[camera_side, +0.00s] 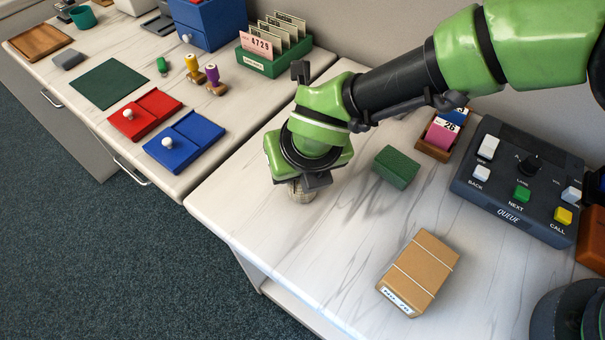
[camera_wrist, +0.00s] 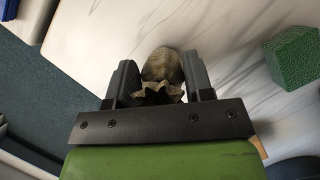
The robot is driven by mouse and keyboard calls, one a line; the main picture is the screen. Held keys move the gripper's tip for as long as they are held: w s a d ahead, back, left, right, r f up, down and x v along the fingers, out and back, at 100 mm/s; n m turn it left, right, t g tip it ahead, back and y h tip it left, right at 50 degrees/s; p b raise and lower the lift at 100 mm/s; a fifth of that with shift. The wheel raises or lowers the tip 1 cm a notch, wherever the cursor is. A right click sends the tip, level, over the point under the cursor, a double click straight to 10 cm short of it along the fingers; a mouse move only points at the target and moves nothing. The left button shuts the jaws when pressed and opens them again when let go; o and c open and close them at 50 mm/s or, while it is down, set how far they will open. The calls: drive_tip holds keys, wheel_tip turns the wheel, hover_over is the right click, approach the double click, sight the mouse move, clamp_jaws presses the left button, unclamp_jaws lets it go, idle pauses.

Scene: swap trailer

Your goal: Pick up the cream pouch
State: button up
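The cream pouch (camera_wrist: 163,68) is between the two fingers of my gripper (camera_wrist: 163,75) in the wrist view, with its gathered, ruffled neck toward me. In the side view only a small lower part of the pouch (camera_side: 300,191) shows beneath my gripper (camera_side: 305,182), at the left part of the near tabletop. The pouch looks to rest on the table. The fingers lie close along both its sides. I cannot tell whether they press on it or leave a narrow gap.
A green block (camera_side: 397,167) stands right of my gripper, with a tan tied box (camera_side: 418,272) nearer the front. A dark button console (camera_side: 515,180) and a card holder (camera_side: 440,137) stand farther right. The left counter holds a red tray (camera_side: 145,114) and a blue tray (camera_side: 184,142).

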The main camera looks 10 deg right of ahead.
drive_tip(key=shift+c, duration=0.7)
